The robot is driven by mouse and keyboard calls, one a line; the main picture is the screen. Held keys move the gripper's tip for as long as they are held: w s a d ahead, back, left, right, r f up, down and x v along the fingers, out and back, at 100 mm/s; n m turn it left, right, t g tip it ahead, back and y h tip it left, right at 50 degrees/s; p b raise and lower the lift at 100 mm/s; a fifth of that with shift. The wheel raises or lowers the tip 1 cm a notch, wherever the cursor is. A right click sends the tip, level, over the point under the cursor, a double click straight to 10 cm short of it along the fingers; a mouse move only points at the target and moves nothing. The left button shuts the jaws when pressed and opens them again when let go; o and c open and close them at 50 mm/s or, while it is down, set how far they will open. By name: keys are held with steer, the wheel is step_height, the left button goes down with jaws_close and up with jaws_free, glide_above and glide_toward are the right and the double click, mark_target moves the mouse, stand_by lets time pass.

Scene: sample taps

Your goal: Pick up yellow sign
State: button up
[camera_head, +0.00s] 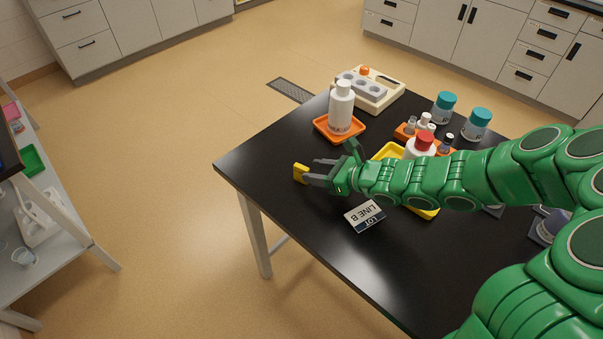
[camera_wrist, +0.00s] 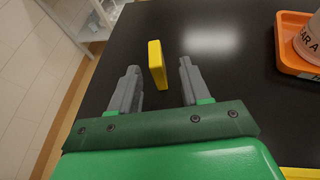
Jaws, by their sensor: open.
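The yellow sign (camera_head: 300,173) stands on the black table near its left edge, just beyond the fingertips of my gripper (camera_head: 318,171). In the wrist view the sign (camera_wrist: 157,64) is a narrow yellow block seen nearly edge-on, a little ahead of and between the two grey fingers. My gripper (camera_wrist: 161,76) is open, with bare table showing between the fingers. The fingers appear apart from the sign on both sides. The sign's broad face is not readable in either view.
An orange tray (camera_head: 318,126) with a white bottle (camera_head: 341,104) is behind my gripper. A white "LINE 8" sign (camera_head: 364,215) stands in front. A yellow tray (camera_head: 428,213) is partly hidden by my arm. The table's left edge is close to the sign.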

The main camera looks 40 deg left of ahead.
mark_target(296, 170)
steer(key=shift+s+x, duration=0.15)
steer(key=shift+x, duration=1.15)
steer(key=shift+s+x, duration=0.15)
steer(key=shift+x, duration=1.15)
steer(key=shift+a+f, duration=0.25)
steer(key=shift+a, duration=0.4)
jaws_close()
